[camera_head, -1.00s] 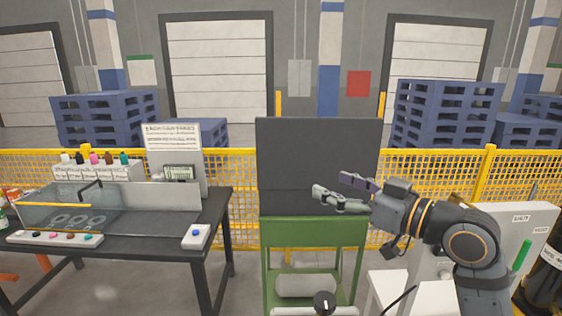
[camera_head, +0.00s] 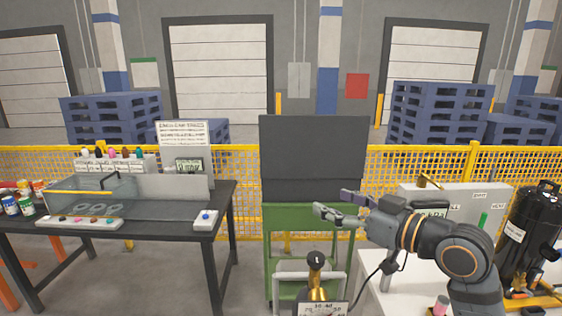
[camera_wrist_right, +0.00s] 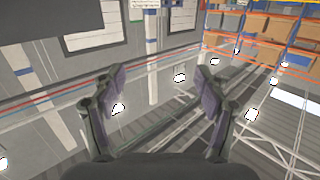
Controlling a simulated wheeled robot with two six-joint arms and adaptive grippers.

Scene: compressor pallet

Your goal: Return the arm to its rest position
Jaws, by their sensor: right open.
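My right arm comes in from the lower right in the head view. Its gripper (camera_head: 338,207) points left, in front of the green cart with the dark panel (camera_head: 310,160). The gripper's two fingers stand apart with nothing between them. In the right wrist view the open fingers (camera_wrist_right: 160,100) frame only the far hall, with its ceiling lights and shelving, at a tilt. My left gripper is in neither view.
A dark table (camera_head: 150,222) with a clear box and a button strip stands at the left. A white table (camera_head: 395,295) lies below my right arm, near a black compressor (camera_head: 530,230). A yellow fence (camera_head: 240,170) runs behind. A brass-coloured item (camera_head: 317,280) stands at the bottom centre.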

